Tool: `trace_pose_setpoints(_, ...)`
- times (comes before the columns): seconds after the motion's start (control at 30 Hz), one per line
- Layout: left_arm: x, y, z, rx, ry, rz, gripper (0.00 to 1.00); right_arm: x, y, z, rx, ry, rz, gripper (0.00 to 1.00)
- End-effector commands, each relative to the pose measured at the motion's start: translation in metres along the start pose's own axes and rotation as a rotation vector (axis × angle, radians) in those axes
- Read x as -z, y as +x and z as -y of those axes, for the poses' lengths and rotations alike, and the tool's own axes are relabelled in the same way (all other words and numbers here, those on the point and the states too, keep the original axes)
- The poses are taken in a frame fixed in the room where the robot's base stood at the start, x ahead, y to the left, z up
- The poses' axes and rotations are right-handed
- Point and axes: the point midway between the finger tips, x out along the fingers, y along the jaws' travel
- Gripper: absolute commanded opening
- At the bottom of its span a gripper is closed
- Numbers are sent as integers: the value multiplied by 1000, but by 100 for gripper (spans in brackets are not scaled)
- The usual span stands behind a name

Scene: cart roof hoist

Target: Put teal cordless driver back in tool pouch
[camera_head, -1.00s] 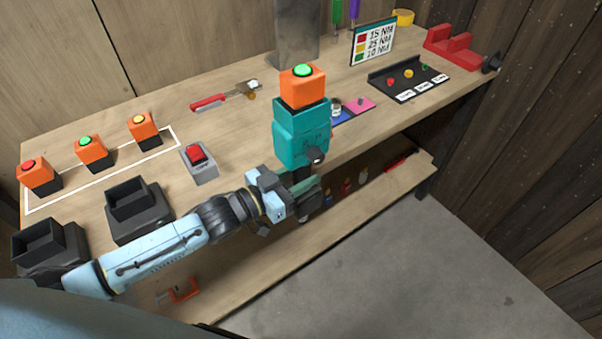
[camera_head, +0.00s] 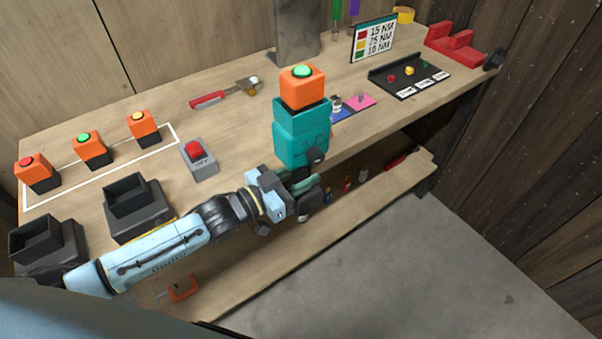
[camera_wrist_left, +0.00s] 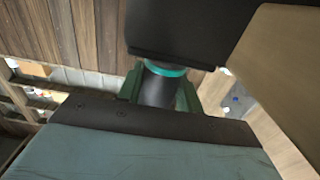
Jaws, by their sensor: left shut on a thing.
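The teal cordless driver (camera_head: 302,133) stands roughly upright in the head view, with an orange block (camera_head: 302,88) carrying a green button on its top end. My left gripper (camera_head: 305,183) is shut on the driver's dark lower part, in front of the bench edge. In the left wrist view, the driver's dark grip with a teal ring (camera_wrist_left: 160,85) sits between the green finger pads. I cannot pick out a tool pouch for certain; two dark open-topped holders (camera_head: 117,227) (camera_head: 16,256) stand at the bench's left front. My right gripper is not in view.
The wooden bench (camera_head: 235,125) holds orange button blocks (camera_head: 91,149) in a white outline, a red switch box (camera_head: 198,157), a red-handled tool (camera_head: 208,99), a black tray (camera_head: 408,79) and a grey post (camera_head: 297,35). A lower shelf (camera_head: 250,262) holds small items. The floor at right is clear.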

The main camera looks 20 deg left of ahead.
Motion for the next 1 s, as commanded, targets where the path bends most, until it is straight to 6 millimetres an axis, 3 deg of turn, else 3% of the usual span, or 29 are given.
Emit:
trace_pose_setpoints(0.03, 1, 0, 0, -1, 1, -3, 39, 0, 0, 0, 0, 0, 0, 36)
trace_pose_setpoints(0.2, 0, 0, 0, 0, 0, 1, 61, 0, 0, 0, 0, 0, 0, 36)
trace_pose_setpoints(0.57, -5, -7, 0, 1, -2, 12, 61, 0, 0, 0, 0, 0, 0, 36)
trace_pose_setpoints(0.67, -4, -19, 0, 2, -2, 11, 61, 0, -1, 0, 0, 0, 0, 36)
trace_pose_setpoints(1.0, -2, -89, -1, 0, -2, 9, 61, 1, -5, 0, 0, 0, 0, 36)
